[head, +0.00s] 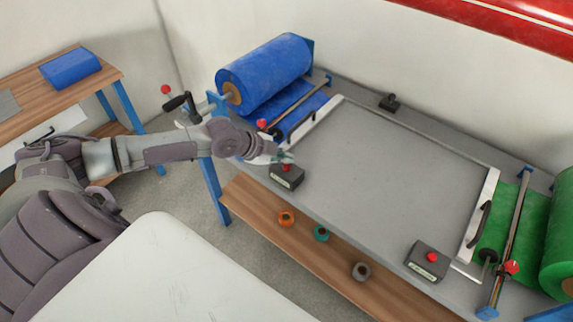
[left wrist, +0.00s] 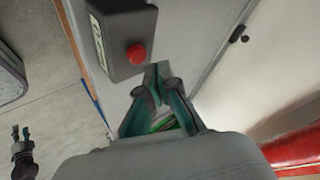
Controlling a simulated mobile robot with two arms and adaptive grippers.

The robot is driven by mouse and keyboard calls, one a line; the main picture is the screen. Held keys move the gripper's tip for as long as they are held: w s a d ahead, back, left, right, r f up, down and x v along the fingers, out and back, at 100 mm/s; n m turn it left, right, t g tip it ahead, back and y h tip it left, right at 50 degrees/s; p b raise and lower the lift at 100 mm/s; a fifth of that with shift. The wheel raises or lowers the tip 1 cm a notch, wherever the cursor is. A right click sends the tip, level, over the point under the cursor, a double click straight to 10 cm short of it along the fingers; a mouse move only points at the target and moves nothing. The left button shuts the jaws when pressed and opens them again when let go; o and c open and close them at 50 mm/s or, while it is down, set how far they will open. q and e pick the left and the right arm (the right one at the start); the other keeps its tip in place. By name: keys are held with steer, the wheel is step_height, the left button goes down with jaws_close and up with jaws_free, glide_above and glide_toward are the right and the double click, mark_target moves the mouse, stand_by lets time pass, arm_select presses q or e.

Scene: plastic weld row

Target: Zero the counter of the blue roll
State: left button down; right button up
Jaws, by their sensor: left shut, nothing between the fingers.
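The blue roll (head: 265,72) sits on its holder at the back left of the grey table. A dark counter box (head: 287,177) with a red button (head: 286,168) stands on the table's front edge near the blue roll. My left gripper (head: 288,157) is shut and empty, just above and behind the red button in the head view. In the left wrist view the counter box (left wrist: 112,42) and its red button (left wrist: 137,54) lie beyond the fingertips (left wrist: 158,72), off to the left. Contact with the button cannot be told.
A second counter box (head: 427,262) with a red button stands near the green roll (head: 560,240) at the right. Red-knobbed levers stand by both rolls. Several small rings lie on the wooden shelf (head: 335,262) below. The grey table middle (head: 390,160) is clear.

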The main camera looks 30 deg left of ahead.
mark_target(285, 168)
arm_select(q)
step_height(285, 168, up, 5)
steer(key=p, duration=0.4)
steer(key=shift+f, duration=0.15)
stand_by(0.5)
